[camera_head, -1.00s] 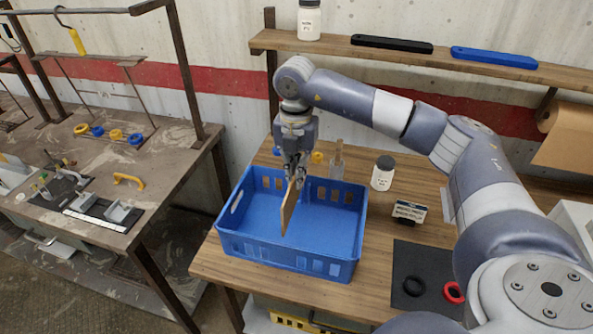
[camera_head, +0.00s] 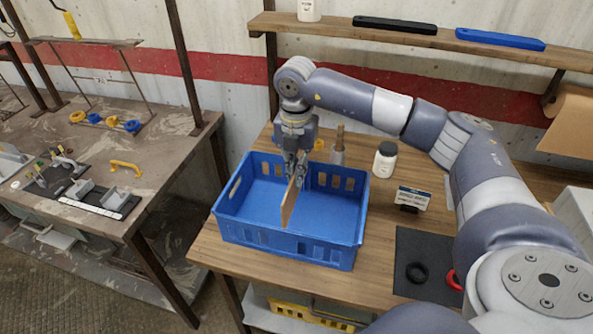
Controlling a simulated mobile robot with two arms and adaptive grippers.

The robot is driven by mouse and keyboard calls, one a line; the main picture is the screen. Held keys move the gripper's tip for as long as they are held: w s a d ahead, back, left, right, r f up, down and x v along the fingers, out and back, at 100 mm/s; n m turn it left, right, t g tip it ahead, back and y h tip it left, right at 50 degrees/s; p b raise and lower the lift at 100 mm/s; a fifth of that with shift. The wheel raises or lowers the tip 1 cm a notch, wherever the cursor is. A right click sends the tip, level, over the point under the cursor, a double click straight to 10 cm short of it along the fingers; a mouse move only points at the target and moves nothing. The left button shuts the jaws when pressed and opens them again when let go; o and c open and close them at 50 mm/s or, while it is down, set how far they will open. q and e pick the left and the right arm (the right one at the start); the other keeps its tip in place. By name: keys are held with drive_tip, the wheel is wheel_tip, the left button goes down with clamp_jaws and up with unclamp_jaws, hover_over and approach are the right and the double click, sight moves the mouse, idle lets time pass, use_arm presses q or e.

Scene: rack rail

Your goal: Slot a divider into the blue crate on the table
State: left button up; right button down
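The blue crate (camera_head: 262,236) stands on the wooden table, its open top facing up. My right gripper (camera_head: 296,178) reaches down over the crate's middle and is shut on a thin tan divider (camera_head: 289,202). The divider is upright, seen nearly edge-on, and its lower part is down inside the crate near the front wall. Whether it sits in any slot or touches the floor cannot be told. My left gripper is not in view.
Behind the crate stands a clear cup (camera_head: 338,152) holding something. A white jar (camera_head: 385,160), a small label stand (camera_head: 412,198) and a dark mat (camera_head: 425,255) with a black ring lie to the right. A shelf (camera_head: 400,40) runs above.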

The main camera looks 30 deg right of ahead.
sight(296, 194)
idle(0.4)
drive_tip(key=shift+f+b, duration=2.65)
drive_tip(key=shift+f, duration=1.25)
drive_tip(key=c, duration=1.7)
unclamp_jaws()
